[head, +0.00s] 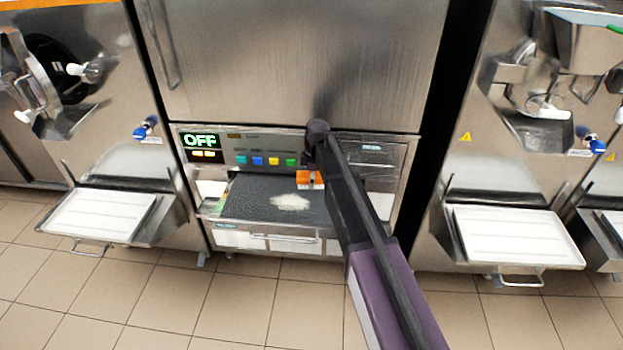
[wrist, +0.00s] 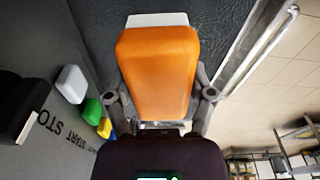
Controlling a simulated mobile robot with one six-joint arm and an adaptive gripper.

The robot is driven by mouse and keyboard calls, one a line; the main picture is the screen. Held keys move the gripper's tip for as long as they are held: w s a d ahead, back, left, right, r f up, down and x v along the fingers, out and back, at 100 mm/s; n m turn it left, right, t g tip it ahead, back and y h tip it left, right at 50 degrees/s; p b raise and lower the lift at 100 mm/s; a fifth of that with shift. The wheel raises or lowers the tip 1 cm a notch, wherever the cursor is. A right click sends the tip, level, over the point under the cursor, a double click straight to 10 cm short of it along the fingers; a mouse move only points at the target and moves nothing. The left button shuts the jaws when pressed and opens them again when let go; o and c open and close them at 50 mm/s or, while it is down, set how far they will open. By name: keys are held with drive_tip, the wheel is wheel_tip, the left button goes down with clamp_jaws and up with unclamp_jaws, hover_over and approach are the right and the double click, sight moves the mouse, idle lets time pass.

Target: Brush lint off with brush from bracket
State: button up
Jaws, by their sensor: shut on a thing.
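My gripper (wrist: 160,95) is shut on the orange brush (wrist: 158,72), with a finger on each side of it. The brush's pale end (wrist: 157,19) points away from the gripper, towards a dark surface. In the head view the brush (head: 308,179) shows beside my arm, over the back right of a dark meshed panel (head: 245,200). A whitish patch of lint (head: 291,202) lies on the middle of this panel, just in front of and left of the brush. My arm hides the panel's right side. I cannot make out the bracket.
Coloured buttons (head: 258,161) and a display reading OFF (head: 201,141) sit just above the panel. The buttons are close to my gripper's left in the wrist view (wrist: 92,111). White trays (head: 100,214) (head: 520,234) jut out from the machines on both sides. The tiled floor (head: 240,305) in front is clear.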

drive_tip(key=shift+d+r+p, duration=0.35)
drive_tip(key=shift+r, duration=0.15)
drive_tip(key=shift+a, duration=0.4)
